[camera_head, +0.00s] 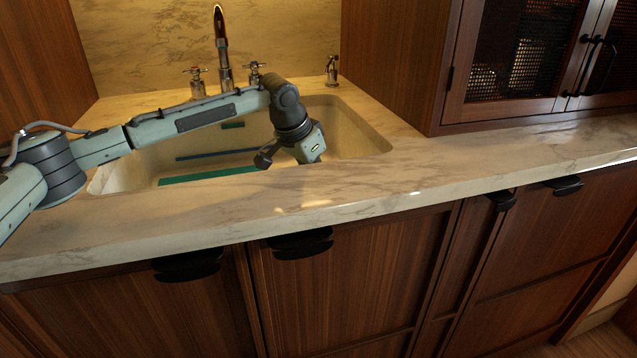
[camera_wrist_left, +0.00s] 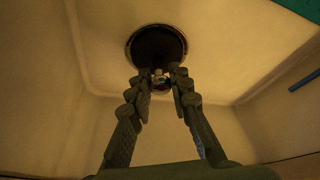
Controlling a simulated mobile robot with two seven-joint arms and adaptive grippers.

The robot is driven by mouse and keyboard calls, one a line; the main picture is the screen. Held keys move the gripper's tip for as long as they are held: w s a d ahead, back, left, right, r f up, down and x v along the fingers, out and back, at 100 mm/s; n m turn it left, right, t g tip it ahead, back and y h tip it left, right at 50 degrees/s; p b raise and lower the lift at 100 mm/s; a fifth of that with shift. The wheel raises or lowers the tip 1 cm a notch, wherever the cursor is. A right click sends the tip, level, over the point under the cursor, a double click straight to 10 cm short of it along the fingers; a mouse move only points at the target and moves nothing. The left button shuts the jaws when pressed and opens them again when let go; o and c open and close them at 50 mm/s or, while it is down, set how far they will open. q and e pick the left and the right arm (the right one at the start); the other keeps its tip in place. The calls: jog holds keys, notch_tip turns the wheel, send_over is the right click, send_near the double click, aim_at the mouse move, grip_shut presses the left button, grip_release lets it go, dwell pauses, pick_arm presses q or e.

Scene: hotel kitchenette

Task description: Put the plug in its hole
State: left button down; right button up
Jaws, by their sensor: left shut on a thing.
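In the left wrist view, the two fingers of my left gripper (camera_wrist_left: 160,78) are closed on a small light knob, which I take to be the top of the plug (camera_wrist_left: 158,73). The round dark drain hole (camera_wrist_left: 155,44) with its metal rim lies in the sink floor, just beyond the fingertips. The knob overlaps the hole's near edge in the picture. The rest of the plug is too dark to make out, and I cannot tell whether it touches the hole. In the head view, my left arm reaches down into the sink, whose front edge hides the fingers. My right gripper is not in view.
The pale stone sink (camera_head: 355,130) has steep walls around the gripper. A long green strip (camera_head: 210,176) and a blue strip (camera_head: 215,154) show in it. A faucet (camera_head: 222,50) stands behind, between two cross handles. The counter (camera_head: 470,170) to the right is clear.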

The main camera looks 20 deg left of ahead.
pick_arm(q)
jog(key=shift+f, duration=0.15)
jog(key=c, duration=1.5)
grip_release()
jog(key=shift+o, duration=0.5)
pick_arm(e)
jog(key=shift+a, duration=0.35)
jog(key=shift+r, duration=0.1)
pick_arm(q)
jog(key=shift+a+r, duration=0.1)
jog(key=shift+r, duration=0.3)
jog(key=v, duration=1.1)
jog(key=shift+s+r, duration=0.2)
jog(key=shift+r, duration=0.05)
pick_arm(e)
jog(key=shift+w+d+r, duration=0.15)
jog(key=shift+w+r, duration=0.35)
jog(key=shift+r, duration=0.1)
